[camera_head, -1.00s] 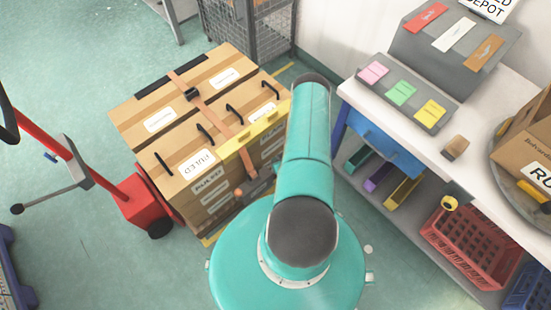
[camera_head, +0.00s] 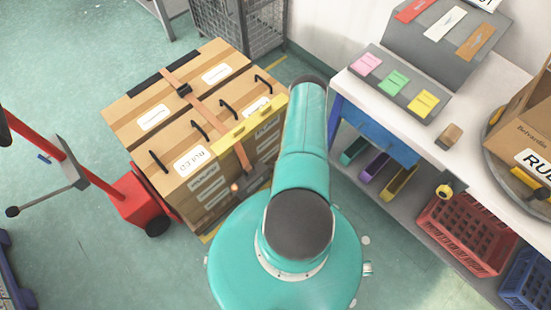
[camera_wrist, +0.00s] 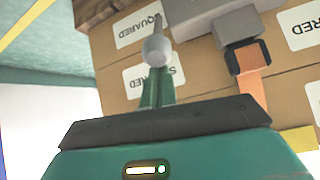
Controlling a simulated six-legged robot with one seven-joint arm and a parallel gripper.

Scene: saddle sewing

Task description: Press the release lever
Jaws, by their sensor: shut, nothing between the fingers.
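My gripper (camera_wrist: 155,88) shows in the wrist view with its two green fingers together and nothing held between them. A pale grey piece with a rounded knob (camera_wrist: 157,48) and a narrow upper end stands right at the fingertips. It may be the release lever; I cannot tell whether the fingers touch it. A grey block (camera_wrist: 205,14) lies above and to its right, beside a dark buckle (camera_wrist: 248,56) on an orange strap (camera_wrist: 252,92). In the head view my arm hides the gripper. The strap (camera_head: 205,110) runs over the strapped box stack (camera_head: 150,105).
A red hand truck (camera_head: 135,203) stands left of the stack. A wire cage (camera_head: 250,25) is behind it. At right is a white workbench (camera_head: 478,165) with a grey card tray (camera_head: 395,84), a blue drawer (camera_head: 375,135) and red crate (camera_head: 465,232) below. Open floor lies at left.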

